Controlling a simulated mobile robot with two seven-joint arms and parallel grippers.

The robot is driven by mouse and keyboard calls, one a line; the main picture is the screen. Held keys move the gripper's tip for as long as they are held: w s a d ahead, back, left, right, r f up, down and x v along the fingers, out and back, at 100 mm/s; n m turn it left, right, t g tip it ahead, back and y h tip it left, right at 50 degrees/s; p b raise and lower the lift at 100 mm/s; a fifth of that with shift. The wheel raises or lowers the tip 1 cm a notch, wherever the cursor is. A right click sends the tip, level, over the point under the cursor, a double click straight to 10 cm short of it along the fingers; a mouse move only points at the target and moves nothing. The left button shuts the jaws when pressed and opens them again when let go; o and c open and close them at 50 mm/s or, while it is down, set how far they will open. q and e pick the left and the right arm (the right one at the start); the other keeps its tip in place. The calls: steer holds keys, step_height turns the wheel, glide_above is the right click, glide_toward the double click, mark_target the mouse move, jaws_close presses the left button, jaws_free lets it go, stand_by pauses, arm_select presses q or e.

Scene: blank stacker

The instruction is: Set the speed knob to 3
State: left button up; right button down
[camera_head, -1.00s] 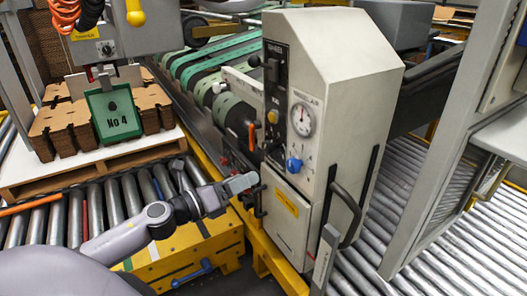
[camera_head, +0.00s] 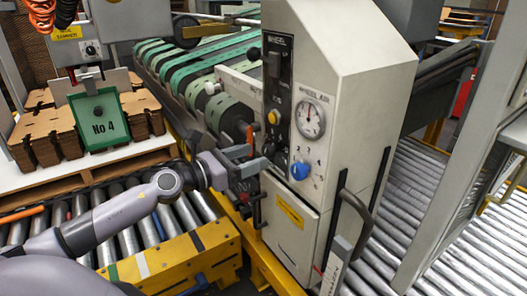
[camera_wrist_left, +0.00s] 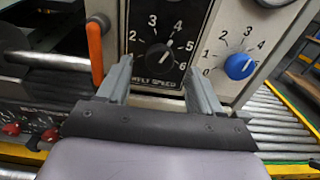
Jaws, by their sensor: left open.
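The black speed knob (camera_wrist_left: 159,57) shows in the left wrist view, on a dark plate with numbers around it; 2 to 6 are readable. Its white pointer mark appears to point up and right, near 4 to 5, but is too small to read exactly. My left gripper (camera_head: 252,160) is open in front of the machine's panel. In the left wrist view its fingers (camera_wrist_left: 161,84) stand apart, left and right of the knob's lower side, not closed on it. In the head view the speed knob is not clearly visible near the gripper.
A blue knob (camera_head: 299,171) with its own number scale sits right of the plate, below a round gauge (camera_head: 309,118). An orange lever (camera_wrist_left: 95,52) stands close left of the plate. A black door handle (camera_head: 357,215) sticks out lower right.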

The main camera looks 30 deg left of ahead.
mark_target(265, 153)
arm_select(q)
steer(key=shift+p+x, duration=0.35)
steer(key=shift+x, duration=1.75)
steer(key=c, duration=1.1)
